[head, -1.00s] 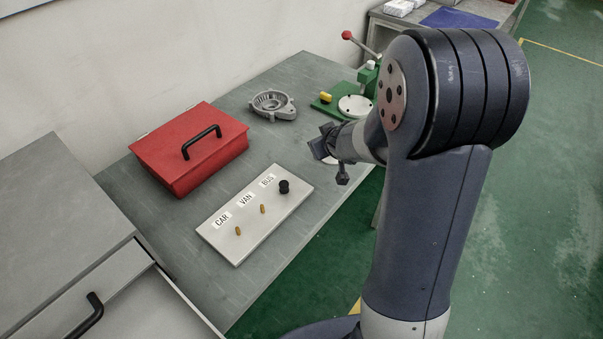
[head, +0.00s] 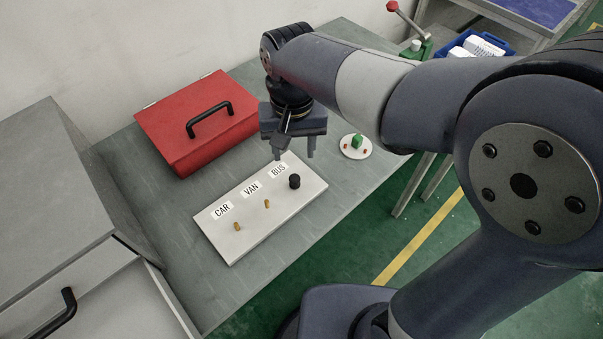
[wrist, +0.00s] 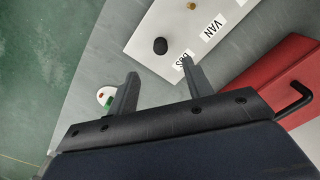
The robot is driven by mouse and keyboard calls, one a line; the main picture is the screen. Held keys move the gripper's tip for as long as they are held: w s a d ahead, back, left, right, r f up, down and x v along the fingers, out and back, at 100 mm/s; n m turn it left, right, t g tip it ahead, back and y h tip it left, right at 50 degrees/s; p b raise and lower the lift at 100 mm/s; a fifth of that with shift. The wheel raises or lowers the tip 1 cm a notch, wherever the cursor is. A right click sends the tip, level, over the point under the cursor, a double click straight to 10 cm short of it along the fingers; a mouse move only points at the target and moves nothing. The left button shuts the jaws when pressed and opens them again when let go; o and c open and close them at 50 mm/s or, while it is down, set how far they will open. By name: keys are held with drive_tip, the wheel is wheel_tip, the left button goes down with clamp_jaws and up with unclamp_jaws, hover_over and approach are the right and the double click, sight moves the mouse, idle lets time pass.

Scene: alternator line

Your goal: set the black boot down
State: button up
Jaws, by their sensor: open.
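The black boot (head: 294,181) is a short black cylinder standing upright at the BUS place of the light grey board (head: 252,238). In the wrist view the boot (wrist: 160,46) is beyond the fingertips. My gripper (head: 295,154) points down behind the boot in the head view, above the board's far end. Its two fingers are apart with nothing between them, also in the wrist view (wrist: 160,72). Brass pins stand bare at the CAR (head: 237,226) and VAN (head: 267,203) places.
A red box (head: 190,145) with a black handle lies left of the board. A white disc (head: 345,151) with a green block and small red parts is to the right. Table (head: 150,215) around the board is clear.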

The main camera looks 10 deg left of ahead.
sight(295, 179)
wheel_tip(295, 179, down, 10)
drive_tip(key=shift+p, duration=0.3)
drive_tip(key=shift+c, duration=0.6)
clamp_jaws()
drive_tip(key=shift+r, duration=0.1)
